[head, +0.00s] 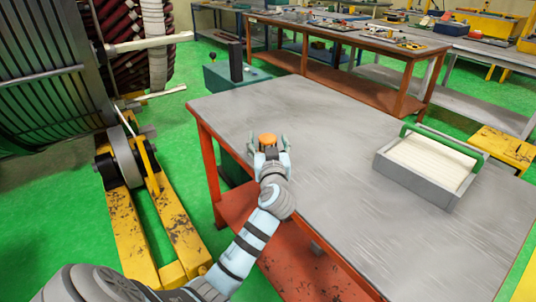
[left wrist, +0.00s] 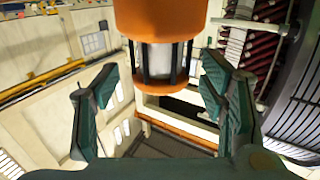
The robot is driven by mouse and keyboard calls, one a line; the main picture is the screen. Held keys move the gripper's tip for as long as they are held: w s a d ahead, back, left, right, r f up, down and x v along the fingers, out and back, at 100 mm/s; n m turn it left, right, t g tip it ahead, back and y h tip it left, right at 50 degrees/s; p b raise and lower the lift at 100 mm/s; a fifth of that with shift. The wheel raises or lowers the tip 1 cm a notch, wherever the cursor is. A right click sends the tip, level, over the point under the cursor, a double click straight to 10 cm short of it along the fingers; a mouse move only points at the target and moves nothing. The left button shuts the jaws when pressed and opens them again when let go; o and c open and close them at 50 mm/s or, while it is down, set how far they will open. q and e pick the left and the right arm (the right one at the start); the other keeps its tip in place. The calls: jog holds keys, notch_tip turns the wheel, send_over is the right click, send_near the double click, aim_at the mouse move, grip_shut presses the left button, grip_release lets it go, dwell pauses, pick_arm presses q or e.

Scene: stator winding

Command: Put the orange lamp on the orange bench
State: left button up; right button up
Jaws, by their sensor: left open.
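The orange lamp (head: 267,139) shows in the head view as a small orange cap between the fingers of my left gripper (head: 267,146), over the left part of the grey-topped orange bench (head: 335,125). In the left wrist view the lamp (left wrist: 160,18) has a wide orange body and a clear section with dark bars. My left gripper (left wrist: 160,85) is open, with one finger on each side of the lamp and visible gaps beside it. Whether the lamp touches the bench top is hidden by the gripper. My right gripper is not in view.
A grey box with a pale ribbed inside and a green handle (head: 425,165) stands on the bench at the right. The bench top between is bare. A yellow pallet jack (head: 125,215) and a large stator (head: 50,75) stand left. Another cluttered bench (head: 335,33) stands behind.

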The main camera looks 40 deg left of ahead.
pick_arm(q)
jog(key=shift+x, duration=1.05)
jog(key=shift+s, duration=0.1)
grip_shut()
